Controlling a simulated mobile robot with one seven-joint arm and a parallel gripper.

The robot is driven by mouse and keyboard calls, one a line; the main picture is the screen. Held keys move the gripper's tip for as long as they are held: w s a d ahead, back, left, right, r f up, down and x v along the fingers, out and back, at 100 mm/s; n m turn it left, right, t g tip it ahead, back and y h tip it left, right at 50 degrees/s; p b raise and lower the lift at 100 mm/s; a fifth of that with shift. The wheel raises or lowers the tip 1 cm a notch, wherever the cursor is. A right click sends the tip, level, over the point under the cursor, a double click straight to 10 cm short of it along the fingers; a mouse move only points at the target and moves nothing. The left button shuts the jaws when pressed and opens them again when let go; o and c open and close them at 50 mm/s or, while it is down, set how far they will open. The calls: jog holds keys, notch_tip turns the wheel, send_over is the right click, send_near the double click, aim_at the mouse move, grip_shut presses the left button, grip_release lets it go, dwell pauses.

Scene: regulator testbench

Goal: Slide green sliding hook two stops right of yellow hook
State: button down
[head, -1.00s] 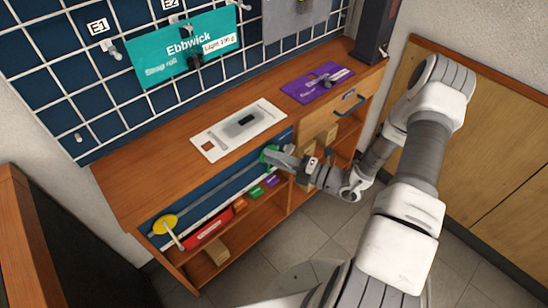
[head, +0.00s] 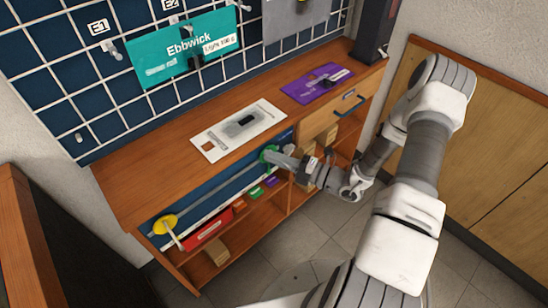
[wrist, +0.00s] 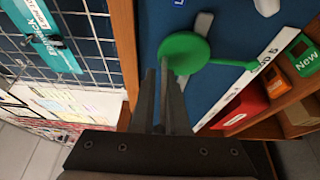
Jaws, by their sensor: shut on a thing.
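The green sliding hook (head: 266,154) is at the right part of the blue rail panel under the counter. In the wrist view its green disc (wrist: 190,48) is at the fingertips, with a thin green stem pointing right. My gripper (head: 275,159) reaches it from the right, and its fingers (wrist: 166,70) are shut on the hook. The exact contact is partly hidden behind the fingers. The yellow hook (head: 164,224) sits far to the left on the same panel, with a pale stem pointing down. The rail runs between the two hooks.
A white label strip (wrist: 258,72) runs along the panel; its print is only partly legible. Below, a shelf holds a red box (head: 208,229) and small coloured boxes. A drawer with a blue handle (head: 350,106) is to the right. A white card (head: 238,130) lies on the counter.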

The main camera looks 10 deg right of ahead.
jog(key=shift+s+f, duration=0.15)
jog(key=shift+f, duration=0.2)
jog(key=s+a+p, duration=0.1)
jog(key=s+a, duration=0.1)
jog(key=a, duration=0.3)
jog(key=s+a+p, duration=0.2)
jog(key=s+a, duration=0.1)
jog(key=a, duration=0.2)
jog(key=s+a+p, duration=0.1)
jog(key=s+a, duration=0.2)
jog(key=a, duration=0.1)
jog(key=shift+s+a+p, duration=0.1)
jog(key=shift+a+p, duration=0.3)
jog(key=c, duration=1.1)
grip_release()
jog(key=shift+c, duration=0.2)
jog(key=shift+o, duration=0.6)
jog(key=shift+r, duration=0.1)
